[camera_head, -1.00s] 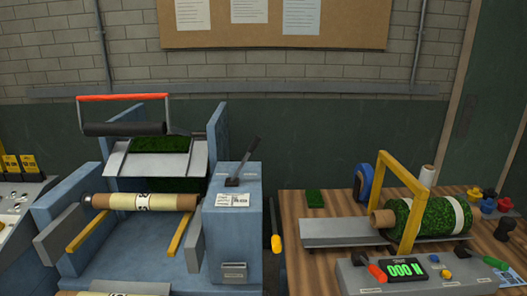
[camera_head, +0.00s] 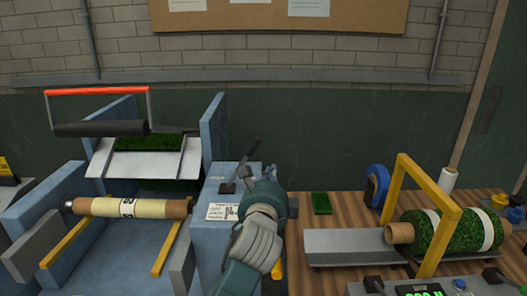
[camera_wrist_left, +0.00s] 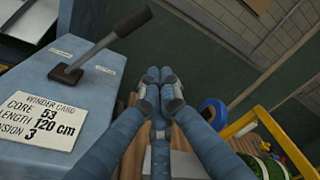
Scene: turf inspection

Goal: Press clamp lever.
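The clamp lever (camera_head: 246,163) is a dark handle on top of the blue pedestal of the winder, tilted up and to the right. In the left wrist view the lever (camera_wrist_left: 108,42) rises from a small dark base at the upper left. My left gripper (camera_head: 268,194) is just right of the pedestal top, and its own wrist hides its fingers in the head view. In the left wrist view its fingers (camera_wrist_left: 159,76) meet at the tips with nothing between them. They are to the right of the lever, apart from it. My right gripper is not in view.
A winder card (camera_wrist_left: 56,110) lies on the pedestal beside the lever. Left is the winder with a cream-wrapped roll (camera_head: 130,207). Right is a wooden table (camera_head: 335,225) with a yellow frame (camera_head: 448,240), turf roll (camera_head: 455,230), blue ring (camera_head: 377,186) and turf square (camera_head: 321,203).

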